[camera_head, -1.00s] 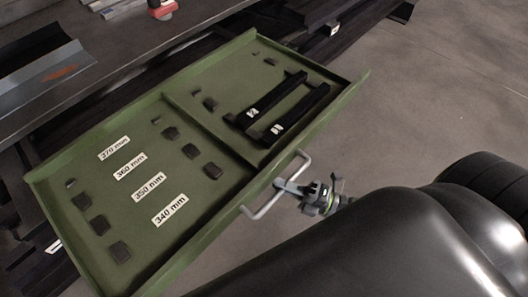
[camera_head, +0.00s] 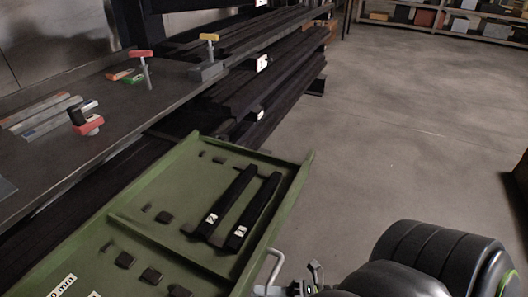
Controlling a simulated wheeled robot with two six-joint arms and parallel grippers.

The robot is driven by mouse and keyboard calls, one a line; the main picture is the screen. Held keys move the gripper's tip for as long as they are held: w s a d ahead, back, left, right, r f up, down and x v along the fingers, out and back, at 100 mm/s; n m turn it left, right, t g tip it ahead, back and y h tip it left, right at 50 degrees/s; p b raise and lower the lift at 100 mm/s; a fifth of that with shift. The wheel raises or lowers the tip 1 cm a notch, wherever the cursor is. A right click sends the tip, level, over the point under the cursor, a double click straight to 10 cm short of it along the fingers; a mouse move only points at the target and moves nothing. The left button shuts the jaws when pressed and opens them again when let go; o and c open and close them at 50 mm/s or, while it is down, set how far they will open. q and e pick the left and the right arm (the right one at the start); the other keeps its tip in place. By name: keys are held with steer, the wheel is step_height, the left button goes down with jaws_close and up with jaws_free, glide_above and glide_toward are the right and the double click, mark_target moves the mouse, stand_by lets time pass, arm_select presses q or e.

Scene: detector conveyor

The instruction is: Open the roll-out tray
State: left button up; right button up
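The green roll-out tray (camera_head: 164,237) stands well out from under the dark bench and fills the lower left of the head view. Its near left part is cut off by the picture's lower edge. Two black bars (camera_head: 233,207) and several small dark blocks (camera_head: 164,217) lie in it. The grey tray handle (camera_head: 276,266) is on the tray's right side, partly cut off at the bottom. My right gripper (camera_head: 270,290) is at the handle, its fingers across the bar and seemingly closed on it. The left gripper is out of view.
The dark bench (camera_head: 120,107) runs along the left with red- and yellow-topped tools on it. Dark stacked beams (camera_head: 265,80) lie behind the tray. Open concrete floor (camera_head: 400,140) is to the right. Loaded shelves (camera_head: 450,20) stand far back.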

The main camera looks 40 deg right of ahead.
steer(key=shift+o, duration=0.8)
